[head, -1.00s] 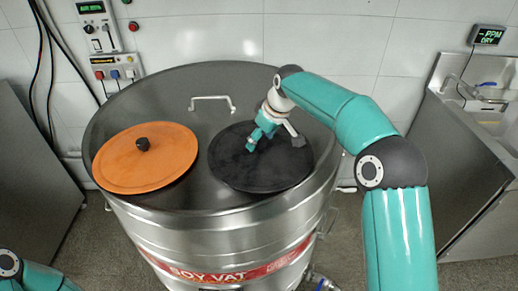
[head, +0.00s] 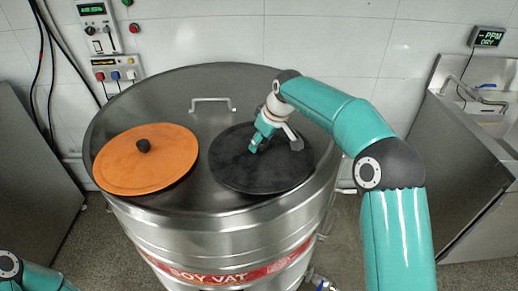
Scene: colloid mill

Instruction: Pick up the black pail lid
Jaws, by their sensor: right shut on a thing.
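The black pail lid (head: 240,173) is a round dark disc on the right half of the steel vat's top (head: 195,202). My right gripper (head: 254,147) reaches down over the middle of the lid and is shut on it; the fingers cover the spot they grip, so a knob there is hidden. I cannot tell whether the lid is clear of the vat top. My left arm shows only at the bottom left corner, and its gripper is out of view.
An orange lid (head: 140,172) with a black knob lies left of the black lid on the vat top. A metal handle (head: 212,101) stands behind them. A sink counter (head: 480,130) is at the right, and control boxes (head: 117,72) hang on the wall.

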